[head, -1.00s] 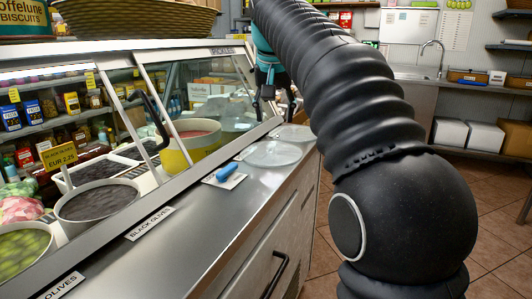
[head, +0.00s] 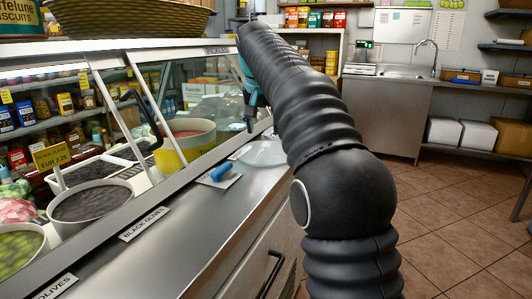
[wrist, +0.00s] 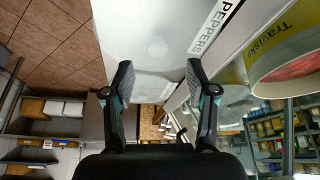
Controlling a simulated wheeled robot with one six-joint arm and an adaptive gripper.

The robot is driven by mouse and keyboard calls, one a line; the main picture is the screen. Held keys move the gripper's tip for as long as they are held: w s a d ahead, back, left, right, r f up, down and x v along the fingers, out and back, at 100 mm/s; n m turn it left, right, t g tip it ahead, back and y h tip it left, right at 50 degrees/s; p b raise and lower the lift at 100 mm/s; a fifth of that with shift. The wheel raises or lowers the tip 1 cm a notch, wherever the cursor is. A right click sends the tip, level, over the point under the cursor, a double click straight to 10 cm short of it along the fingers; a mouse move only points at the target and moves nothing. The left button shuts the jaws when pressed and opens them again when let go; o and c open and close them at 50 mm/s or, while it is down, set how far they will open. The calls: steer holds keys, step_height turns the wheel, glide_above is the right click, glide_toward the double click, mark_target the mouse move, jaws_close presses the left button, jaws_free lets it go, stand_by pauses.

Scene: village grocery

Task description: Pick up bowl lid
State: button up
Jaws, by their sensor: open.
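A pale, translucent round bowl lid (head: 262,154) lies flat on the steel counter top in the head view, its right part hidden by my arm. In the wrist view a pale round lid shape (wrist: 158,46) shows faintly beyond my fingertips, hard to tell from the bright counter. My gripper (wrist: 158,72) is open, with its two dark fingers apart and nothing between them. In the head view my gripper (head: 250,122) is above the counter near the lid, mostly hidden behind my arm.
A blue-handled tool (head: 222,171) lies on a white card left of the lid. The sloping glass case with olive bowls (head: 92,202) and a yellow tub (head: 190,143) borders the counter. A PEPPERS label (wrist: 213,25) lies beside the lid. Open tiled floor (head: 450,205) is at right.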

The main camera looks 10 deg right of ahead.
mark_target(266, 144)
steer(key=shift+b+x, duration=0.55)
steer(key=shift+x, duration=2.75)
steer(key=shift+d, duration=0.15)
steer(key=shift+c, duration=0.2)
jaws_close()
